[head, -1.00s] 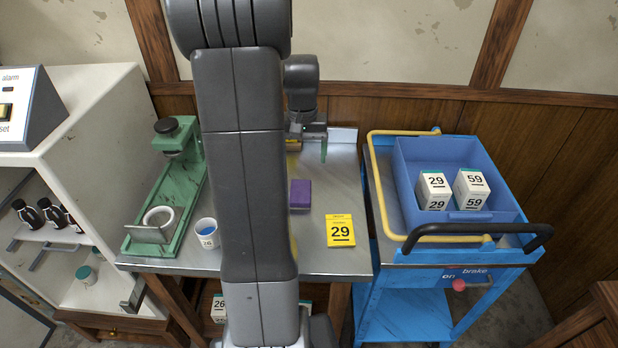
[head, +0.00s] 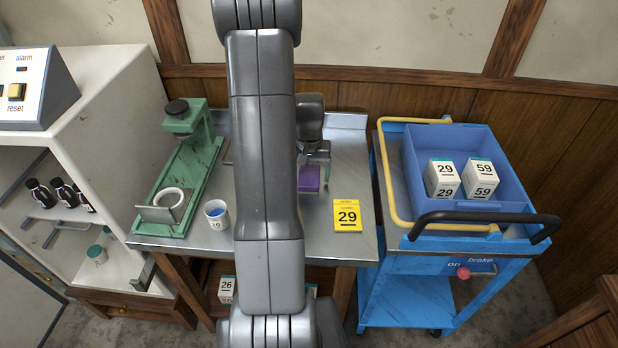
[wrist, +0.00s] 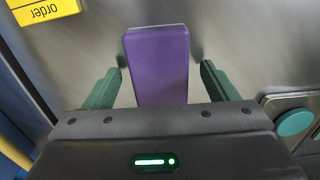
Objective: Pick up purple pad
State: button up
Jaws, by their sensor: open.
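The purple pad (head: 309,179) lies on the metal table (head: 345,150), partly hidden by my arm and gripper in the head view. In the wrist view the purple pad (wrist: 158,65) lies between the two green fingers of my gripper (wrist: 158,82). The fingers are open, with a gap on each side of the pad. In the head view my gripper (head: 316,163) is at the pad, and its far side is partly hidden behind my arm.
A yellow order card (head: 347,216) lies in front and to the right of the pad. A white cup (head: 216,214) and a green stand (head: 188,170) are on the left. A blue cart (head: 400,225) with a blue bin (head: 415,165) of boxes stands at the right.

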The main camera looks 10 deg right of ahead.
jog(key=shift+f, duration=0.3)
jog(key=c, duration=1.2)
jog(key=shift+r, duration=0.15)
